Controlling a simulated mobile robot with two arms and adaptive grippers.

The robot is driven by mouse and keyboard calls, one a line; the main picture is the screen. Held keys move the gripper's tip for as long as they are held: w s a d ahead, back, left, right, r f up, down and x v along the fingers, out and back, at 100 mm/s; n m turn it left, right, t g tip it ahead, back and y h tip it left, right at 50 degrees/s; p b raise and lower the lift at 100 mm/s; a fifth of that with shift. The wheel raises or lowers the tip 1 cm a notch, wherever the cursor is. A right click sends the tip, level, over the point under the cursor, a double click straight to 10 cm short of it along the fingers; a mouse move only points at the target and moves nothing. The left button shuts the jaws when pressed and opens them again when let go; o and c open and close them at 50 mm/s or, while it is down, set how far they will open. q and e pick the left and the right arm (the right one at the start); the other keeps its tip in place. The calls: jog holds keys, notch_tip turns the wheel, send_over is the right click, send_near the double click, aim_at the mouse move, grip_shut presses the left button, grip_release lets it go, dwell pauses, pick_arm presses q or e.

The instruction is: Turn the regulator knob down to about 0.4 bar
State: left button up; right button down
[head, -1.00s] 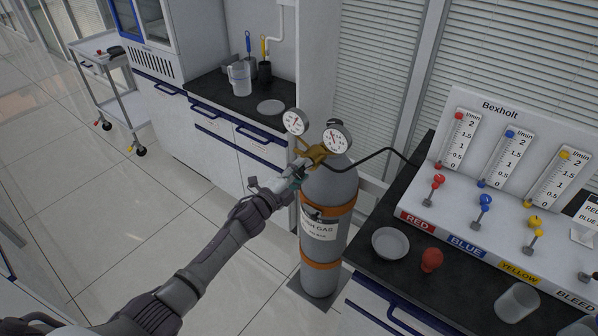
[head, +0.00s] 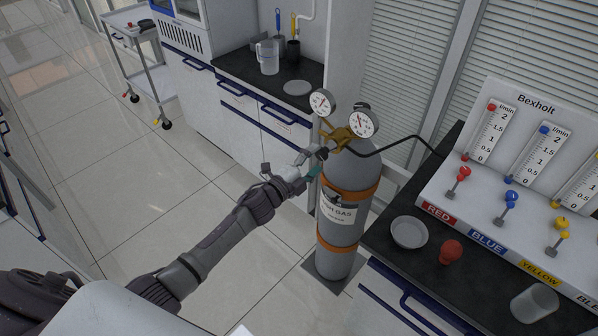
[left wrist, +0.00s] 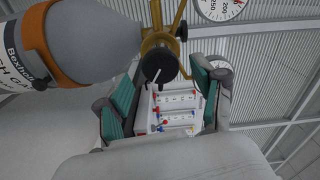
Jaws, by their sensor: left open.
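The grey gas cylinder (head: 334,262) stands upright with orange straps and a brass regulator (head: 341,137) on top. The regulator carries two round gauges, a left gauge (head: 322,102) and a right gauge (head: 363,123); their needles are too small to read. In the left wrist view the dark round regulator knob (left wrist: 158,66) with a pale bar faces the camera below the brass body (left wrist: 160,42). My left gripper (head: 318,160) is open and empty just left of the regulator. Its teal-padded fingers (left wrist: 169,72) show on either side of the knob; contact is not visible.
A black hose runs from the regulator to the flowmeter panel (head: 519,92). A bowl (head: 409,232), a red object (head: 451,252) and a beaker (head: 534,302) stand on the dark right bench. Another counter (head: 240,66) is behind.

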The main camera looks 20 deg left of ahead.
pick_arm(q)
jog(key=v, duration=0.8)
jog(key=shift+s, duration=0.2)
jog(key=shift+a, duration=0.1)
jog(key=s+a+f+n+g+y, duration=0.15)
jog(key=s+f+n, duration=0.35)
jog(key=f, duration=0.6)
jog(key=s+a+f+n+g+y+b, duration=0.1)
jog(key=s+f+n+g+y, duration=0.15)
jog(key=s+f, duration=0.6)
jog(key=s+a+f+n+g+y, duration=0.2)
jog(key=s+f+n+g, duration=0.15)
jog(key=f, duration=1.05)
jog(key=s+d+f+n+g, duration=0.1)
jog(key=s+f, duration=0.4)
jog(key=s, duration=0.6)
jog(key=s+d+f+n+g, duration=0.2)
jog(key=s+f, duration=0.4)
jog(key=s, duration=0.5)
jog(key=s+d+f+n+g, duration=0.1)
jog(key=s+f+n+g, duration=0.2)
jog(key=s, duration=0.8)
notch_tip(320, 180, down, 2)
jog(key=shift+d+f+n+g+b, duration=0.15)
jog(key=shift+d+n+g+b, duration=0.2)
jog(key=shift+g, duration=0.9)
jog(key=shift+w, duration=0.1)
